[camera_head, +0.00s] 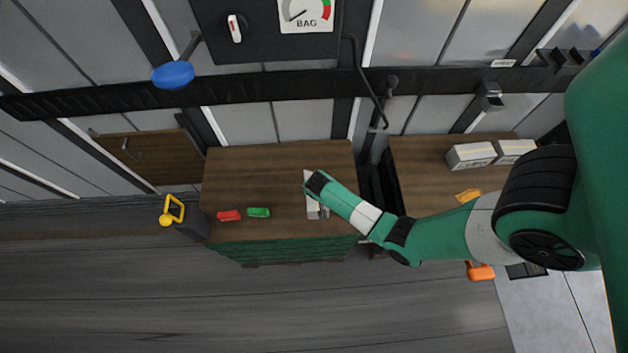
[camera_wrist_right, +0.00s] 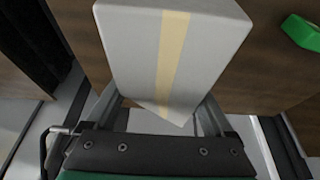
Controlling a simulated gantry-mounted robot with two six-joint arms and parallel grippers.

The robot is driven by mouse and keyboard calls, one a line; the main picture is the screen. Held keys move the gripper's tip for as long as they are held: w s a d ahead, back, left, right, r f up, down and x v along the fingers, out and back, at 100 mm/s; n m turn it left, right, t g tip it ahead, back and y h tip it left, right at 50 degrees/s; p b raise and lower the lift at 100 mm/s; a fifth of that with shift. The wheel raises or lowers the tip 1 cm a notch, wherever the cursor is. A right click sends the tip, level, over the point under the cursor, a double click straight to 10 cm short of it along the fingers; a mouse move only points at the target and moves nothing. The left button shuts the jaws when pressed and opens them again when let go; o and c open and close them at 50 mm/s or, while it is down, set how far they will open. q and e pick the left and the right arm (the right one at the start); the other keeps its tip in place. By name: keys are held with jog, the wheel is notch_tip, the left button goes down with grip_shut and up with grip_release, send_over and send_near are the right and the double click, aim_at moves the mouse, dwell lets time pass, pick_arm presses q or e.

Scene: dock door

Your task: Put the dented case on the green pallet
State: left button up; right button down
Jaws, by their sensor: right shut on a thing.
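A pale grey case (camera_wrist_right: 150,45) with a yellow stripe fills the middle of the right wrist view. My right gripper (camera_wrist_right: 160,112) is shut on it, one finger on each side. In the head view my right arm hides most of this case (camera_head: 312,209), which is over the right part of the green pallet (camera_head: 300,247). The pallet has a brown wooden top and green sides. I cannot tell whether the case touches the top, and no dent is clear. My left gripper is not in view.
A red block (camera_head: 229,215) and a green block (camera_head: 259,212) lie on the pallet's left part. Two pale cases (camera_head: 471,155) (camera_head: 514,150) stand on a brown surface (camera_head: 420,160) at the right. A yellow-handled post (camera_head: 172,211) stands left of the pallet.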

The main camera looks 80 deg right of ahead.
aim_at(313, 207)
jog(key=shift+w+d+f, duration=0.4)
jog(key=shift+w+f, duration=0.05)
jog(key=shift+f, duration=0.1)
jog(key=shift+w+d+f+b, duration=0.1)
jog(key=shift+d+f+b, duration=0.05)
jog(key=shift+f+b, duration=0.25)
notch_tip(313, 207, down, 3)
jog(key=shift+r+b, duration=0.1)
jog(key=shift+b, duration=0.75)
grip_release()
jog(key=p+v, duration=0.6)
jog(key=v, duration=0.5)
jog(key=shift+r+p, duration=0.2)
jog(key=shift+p, duration=0.1)
jog(key=shift+a+r, duration=0.25)
jog(key=shift+r, duration=0.05)
